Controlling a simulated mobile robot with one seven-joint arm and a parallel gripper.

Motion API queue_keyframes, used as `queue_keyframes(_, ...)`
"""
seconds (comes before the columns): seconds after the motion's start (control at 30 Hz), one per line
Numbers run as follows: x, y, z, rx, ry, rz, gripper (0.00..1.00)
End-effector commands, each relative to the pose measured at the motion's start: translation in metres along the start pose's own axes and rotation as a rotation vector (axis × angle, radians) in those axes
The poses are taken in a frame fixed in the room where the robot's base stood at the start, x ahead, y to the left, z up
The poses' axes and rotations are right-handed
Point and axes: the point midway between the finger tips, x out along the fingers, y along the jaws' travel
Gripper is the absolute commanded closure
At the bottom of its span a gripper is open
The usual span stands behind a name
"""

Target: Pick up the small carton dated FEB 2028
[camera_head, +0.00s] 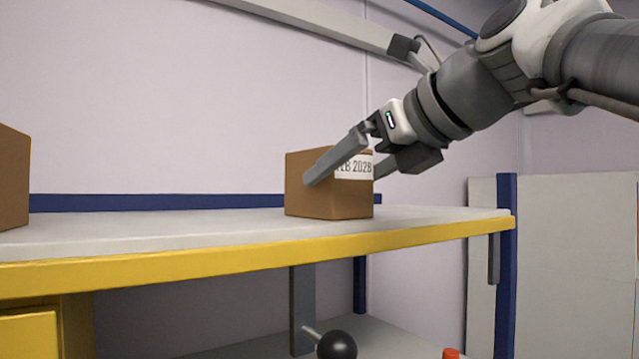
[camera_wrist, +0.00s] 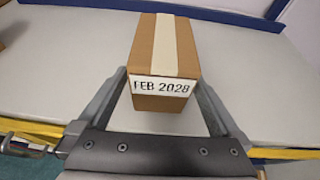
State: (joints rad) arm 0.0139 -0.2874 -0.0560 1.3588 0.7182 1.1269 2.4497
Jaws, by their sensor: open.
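The small brown carton (camera_head: 328,205) stands upright on the workbench, with a white label reading FEB 2028, partly covered by a finger in the head view. In the wrist view the carton (camera_wrist: 165,50) shows a pale tape strip along its top and the full label on its near face. My gripper (camera_head: 345,175) is open, coming down at a slant from the upper right. In the wrist view its fingers (camera_wrist: 163,82) lie on either side of the carton's near end, with a gap visible on the right; contact on the left cannot be told.
The workbench (camera_head: 150,235) has a pale top, yellow front edge and blue back rail. Another brown box (camera_head: 12,178) stands at the far left. A black ball knob (camera_head: 337,346) and a red object (camera_head: 451,353) are below. The top between the boxes is clear.

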Motion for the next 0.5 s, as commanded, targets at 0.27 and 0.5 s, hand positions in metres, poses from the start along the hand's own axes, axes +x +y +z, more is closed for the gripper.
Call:
queue_keyframes(0.27, 0.037, -0.001, 0.002, 0.0, 0.003, 0.004, 0.0)
queue_keyframes(0.5, 0.052, -0.002, 0.002, -0.001, 0.001, 0.001, 0.0)
